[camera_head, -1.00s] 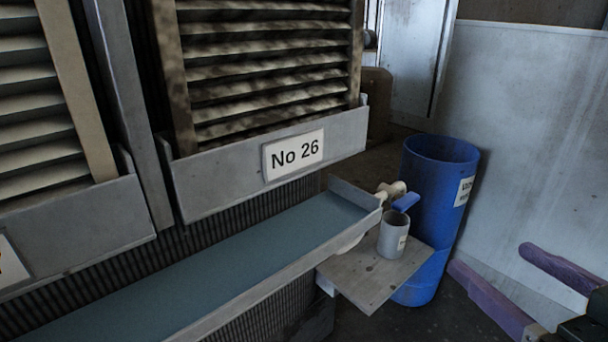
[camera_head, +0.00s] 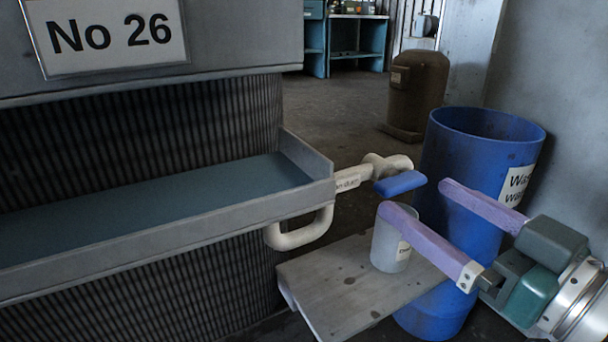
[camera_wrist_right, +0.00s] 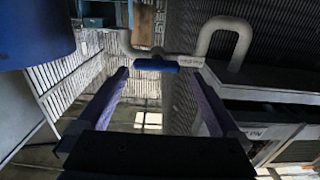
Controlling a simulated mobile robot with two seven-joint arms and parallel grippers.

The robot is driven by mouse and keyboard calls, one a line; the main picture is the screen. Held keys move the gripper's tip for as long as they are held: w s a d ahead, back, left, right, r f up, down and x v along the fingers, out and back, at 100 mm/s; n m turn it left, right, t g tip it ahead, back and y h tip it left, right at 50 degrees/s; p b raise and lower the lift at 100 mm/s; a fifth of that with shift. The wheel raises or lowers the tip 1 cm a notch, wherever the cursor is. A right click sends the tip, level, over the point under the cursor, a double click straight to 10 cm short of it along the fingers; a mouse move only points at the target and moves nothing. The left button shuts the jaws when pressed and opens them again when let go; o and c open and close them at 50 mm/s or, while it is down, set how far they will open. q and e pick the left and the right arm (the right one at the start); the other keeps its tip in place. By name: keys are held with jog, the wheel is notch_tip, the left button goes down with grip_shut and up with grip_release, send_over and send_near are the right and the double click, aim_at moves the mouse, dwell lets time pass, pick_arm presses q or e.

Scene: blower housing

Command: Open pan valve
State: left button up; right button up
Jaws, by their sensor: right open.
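The pan (camera_head: 150,208) is a long grey tray with a blue-grey floor under the No 26 sign. A cream pipe (camera_head: 350,181) with a small label leaves its right end. The valve's blue handle (camera_head: 400,183) sits at the pipe's end, and it also shows in the right wrist view (camera_wrist_right: 155,65). My right gripper (camera_head: 416,197) has purple fingers and is open. Its fingertips are just right of the blue handle, one on the near side and one on the far side. In the right wrist view the handle lies beyond and between the fingertips. My left gripper is not in view.
A grey cup (camera_head: 388,240) with a label stands on a small shelf (camera_head: 340,290) below the valve. A blue waste barrel (camera_head: 470,150) stands close behind the right gripper. A brown canister (camera_head: 415,90) stands farther back on open floor.

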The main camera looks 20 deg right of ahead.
aim_at(410, 187)
jog(key=w, duration=0.2)
jog(key=shift+w+d+b, duration=0.2)
jog(key=shift+w+b, duration=0.15)
jog(key=shift+w, duration=0.35)
jog(key=shift+w+a, duration=0.15)
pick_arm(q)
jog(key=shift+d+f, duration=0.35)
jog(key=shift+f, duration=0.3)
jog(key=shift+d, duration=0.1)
pick_arm(e)
jog(key=shift+c, duration=0.2)
jog(key=c, duration=1.1)
